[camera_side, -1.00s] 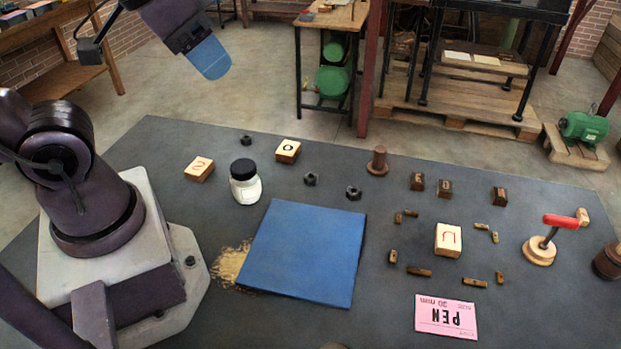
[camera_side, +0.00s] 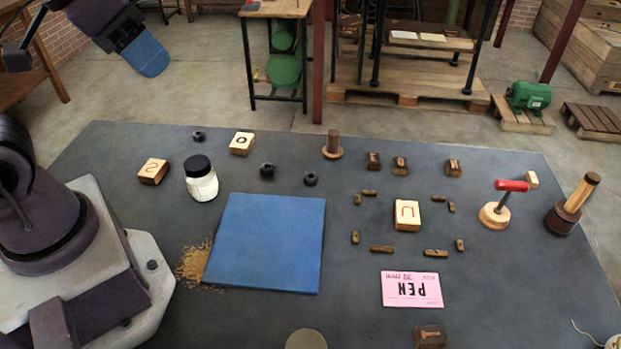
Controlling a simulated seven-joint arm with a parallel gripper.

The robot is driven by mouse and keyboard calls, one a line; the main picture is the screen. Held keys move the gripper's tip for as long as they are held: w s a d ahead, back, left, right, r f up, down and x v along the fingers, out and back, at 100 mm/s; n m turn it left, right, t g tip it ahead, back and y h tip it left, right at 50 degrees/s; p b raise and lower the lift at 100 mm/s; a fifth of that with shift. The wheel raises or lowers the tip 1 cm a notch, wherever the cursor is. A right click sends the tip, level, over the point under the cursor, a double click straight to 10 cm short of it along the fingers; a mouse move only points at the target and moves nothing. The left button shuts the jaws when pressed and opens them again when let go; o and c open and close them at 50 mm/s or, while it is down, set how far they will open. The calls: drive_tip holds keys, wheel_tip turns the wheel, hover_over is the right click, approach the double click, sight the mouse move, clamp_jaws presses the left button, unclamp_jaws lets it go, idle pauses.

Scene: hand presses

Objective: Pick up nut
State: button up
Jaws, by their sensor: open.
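Three small dark nuts lie on the grey table. One nut (camera_side: 198,136) is near the far edge, left of the block marked O. A second nut (camera_side: 267,171) and a third nut (camera_side: 311,179) lie just beyond the blue mat, a little apart from each other. My gripper (camera_side: 147,58), with blue fingers, hangs at the upper left, well above and apart from the nuts. It is open, seen from the side, and nothing shows between its fingers.
A white jar (camera_side: 201,185) with a black lid stands left of the blue mat (camera_side: 265,245). Letter blocks (camera_side: 153,171) (camera_side: 241,144) lie near the nuts. A wooden-knobbed piece (camera_side: 333,145) stands right of them. The mat is bare.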

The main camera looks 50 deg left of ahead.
drive_tip(key=o, duration=0.3)
drive_tip(key=m+g, duration=0.6)
drive_tip(key=m, duration=1.6)
approach(267, 165)
wheel_tip(267, 165, down, 9)
drive_tip(key=shift+s+f, duration=0.15)
